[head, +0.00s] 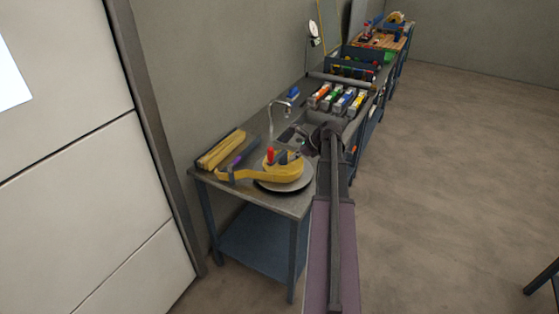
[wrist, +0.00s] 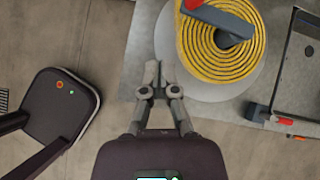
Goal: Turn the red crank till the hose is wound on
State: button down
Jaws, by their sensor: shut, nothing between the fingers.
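The hose reel with yellow hose coiled on it (head: 287,174) stands on a light round disc near the front of the bench; the coil also shows in the wrist view (wrist: 197,50). A red upright crank grip (head: 270,156) stands above the coil. In the wrist view the crank's grey arm (wrist: 222,18) crosses the coil, with its red end (wrist: 194,4) at the top edge. A length of yellow hose (head: 232,175) runs off the reel to the left. My gripper (wrist: 152,66) is shut and empty, left of the disc and apart from the crank.
The bench (head: 228,192) also holds a yellow block-like bundle (head: 221,149), a purple item (head: 245,152), a sink with a tap (head: 277,106) and several coloured boxes. My arm reaches along the bench's right side. The floor at right (head: 470,170) is mostly clear.

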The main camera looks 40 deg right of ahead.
jog(key=d, duration=0.1)
jog(key=s+d+m, duration=0.1)
jog(key=d, duration=0.1)
jog(key=d+m, duration=0.1)
jog(key=shift+s+d+r+t, duration=0.2)
jog(key=shift+d+r+t, duration=0.15)
jog(key=shift+r+t, duration=0.05)
jog(key=shift+w+f, duration=0.1)
jog(key=shift+f, duration=0.05)
jog(key=b, duration=0.7)
send_near(274, 161)
jog(key=shift+s+x, duration=0.25)
jog(key=shift+x, duration=3.3)
jog(key=shift+a+f+m+h, duration=0.1)
jog(key=shift+a+m+h, duration=0.05)
jog(key=shift+m+h, duration=0.2)
jog(key=shift+w+a+m+h, duration=0.25)
jog(key=shift+w+a+m, duration=0.1)
jog(key=shift+m, duration=0.1)
